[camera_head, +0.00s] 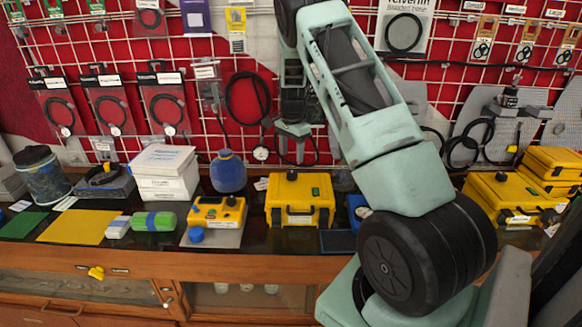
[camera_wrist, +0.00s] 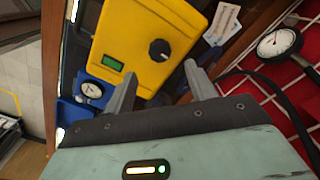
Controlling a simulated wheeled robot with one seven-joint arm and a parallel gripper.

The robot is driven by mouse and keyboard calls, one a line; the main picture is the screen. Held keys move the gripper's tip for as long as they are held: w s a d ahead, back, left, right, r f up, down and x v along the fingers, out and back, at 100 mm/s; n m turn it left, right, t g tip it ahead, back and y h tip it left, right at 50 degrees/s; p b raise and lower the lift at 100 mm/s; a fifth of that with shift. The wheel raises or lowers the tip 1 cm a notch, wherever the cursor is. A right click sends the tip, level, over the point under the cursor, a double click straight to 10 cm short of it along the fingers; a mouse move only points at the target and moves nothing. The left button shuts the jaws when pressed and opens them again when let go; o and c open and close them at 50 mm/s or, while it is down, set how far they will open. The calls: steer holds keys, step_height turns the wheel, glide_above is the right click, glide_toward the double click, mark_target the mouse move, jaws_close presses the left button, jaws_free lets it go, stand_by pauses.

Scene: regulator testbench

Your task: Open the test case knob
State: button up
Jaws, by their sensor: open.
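The yellow test case (camera_head: 300,215) stands on the dark bench in the middle of the head view. Its black knob (camera_head: 292,175) is on the top face. In the wrist view the case top (camera_wrist: 140,25) shows the round black knob (camera_wrist: 159,50) and a green display (camera_wrist: 113,62). My gripper (camera_head: 293,152) is above the case, near the wall side. In the wrist view my gripper (camera_wrist: 160,70) is open and empty, its two fingers spread to either side below the knob. The knob appears free of the fingers.
A blue box with a gauge (camera_wrist: 90,90) is beside the case. A yellow device (camera_head: 217,212) and a blue round container (camera_head: 228,172) stand left of it. More yellow cases (camera_head: 510,205) are at right. A gauge (camera_wrist: 277,43) and cable hang on the red grid wall.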

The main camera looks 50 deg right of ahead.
mark_target(292, 173)
step_height(292, 173, down, 8)
steer(key=shift+r+p, duration=0.2)
steer(key=shift+p, duration=0.85)
steer(key=shift+c, duration=0.4)
steer(key=c, duration=0.9)
